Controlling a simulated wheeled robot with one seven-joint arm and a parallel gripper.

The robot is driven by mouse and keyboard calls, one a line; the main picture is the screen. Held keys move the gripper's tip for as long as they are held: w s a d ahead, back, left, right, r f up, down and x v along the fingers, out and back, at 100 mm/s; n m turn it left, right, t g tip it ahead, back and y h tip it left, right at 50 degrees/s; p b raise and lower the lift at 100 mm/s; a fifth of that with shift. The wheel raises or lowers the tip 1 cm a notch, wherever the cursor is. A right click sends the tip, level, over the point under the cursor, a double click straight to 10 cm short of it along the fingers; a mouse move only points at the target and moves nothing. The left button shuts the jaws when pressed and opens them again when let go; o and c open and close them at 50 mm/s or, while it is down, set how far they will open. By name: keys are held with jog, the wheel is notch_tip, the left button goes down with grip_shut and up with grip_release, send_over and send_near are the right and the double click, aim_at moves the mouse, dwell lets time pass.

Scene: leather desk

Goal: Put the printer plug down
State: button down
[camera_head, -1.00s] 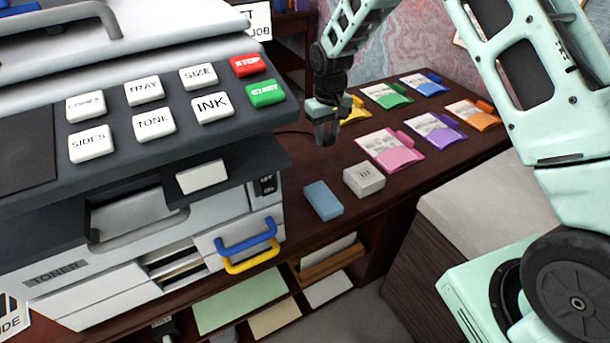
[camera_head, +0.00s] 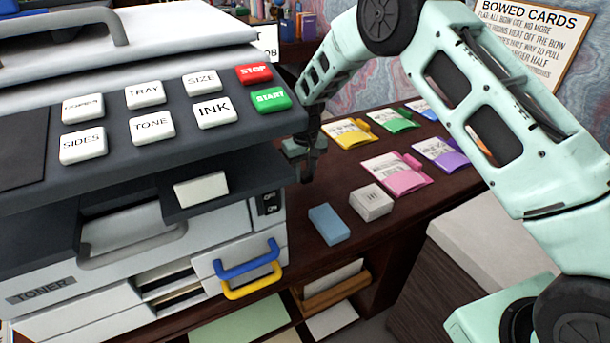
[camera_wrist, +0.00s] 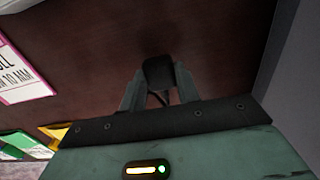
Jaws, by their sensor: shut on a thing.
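The printer plug (camera_wrist: 158,72) is a small black block with a dark cord running from it in the wrist view. My gripper (camera_wrist: 159,90) is shut on it, one finger on each side. In the head view my gripper (camera_head: 306,168) points down over the dark desk (camera_head: 345,168), close beside the right side of the printer (camera_head: 225,215).
A blue block (camera_head: 329,224) and a pale grey block (camera_head: 371,202) lie in front of my gripper. Yellow (camera_head: 346,134), green (camera_head: 394,119), pink (camera_head: 395,174) and purple (camera_head: 441,151) packets lie to the right. Bare desk shows between the packets and the printer.

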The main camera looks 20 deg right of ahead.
aim_at(305, 173)
jog(key=shift+f, duration=0.95)
jog(key=shift+f, duration=0.45)
jog(key=shift+f+b, duration=0.15)
jog(key=shift+b, duration=0.15)
jog(key=c, duration=1)
grip_release()
jog(key=shift+r+p, duration=0.35)
jog(key=shift+r, duration=0.15)
notch_tip(305, 173, up, 12)
jog(key=shift+r+b, duration=0.15)
jog(key=shift+b, duration=0.5)
